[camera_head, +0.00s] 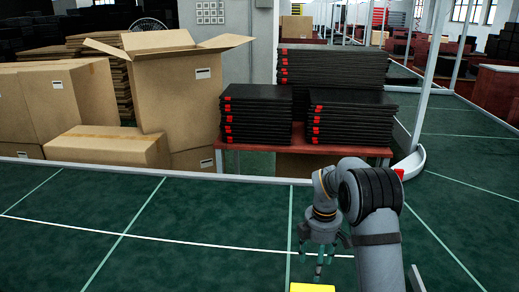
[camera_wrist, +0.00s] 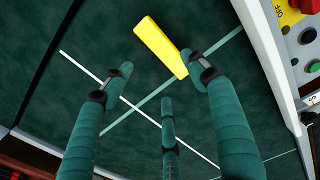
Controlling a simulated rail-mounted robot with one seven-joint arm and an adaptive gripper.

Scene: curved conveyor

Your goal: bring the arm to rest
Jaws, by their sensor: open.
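My gripper (camera_head: 320,262) hangs from my arm over the green conveyor (camera_head: 110,225), its fingers pointing down. In the wrist view its three green fingers (camera_wrist: 160,85) are spread apart with nothing between them. A yellow bar-shaped object (camera_wrist: 160,46) lies on the green surface beyond the fingertips. Its near end meets the right finger in the picture; I cannot tell whether they touch. In the head view only part of a yellow piece (camera_head: 312,287) shows at the bottom edge, just below the gripper.
A control panel with buttons (camera_wrist: 307,36) stands at the right in the wrist view. Behind the conveyor are cardboard boxes (camera_head: 178,90) and a red table (camera_head: 232,147) with stacked black flat items (camera_head: 255,112). A metal post (camera_head: 425,75) rises at the right. The conveyor's left is clear.

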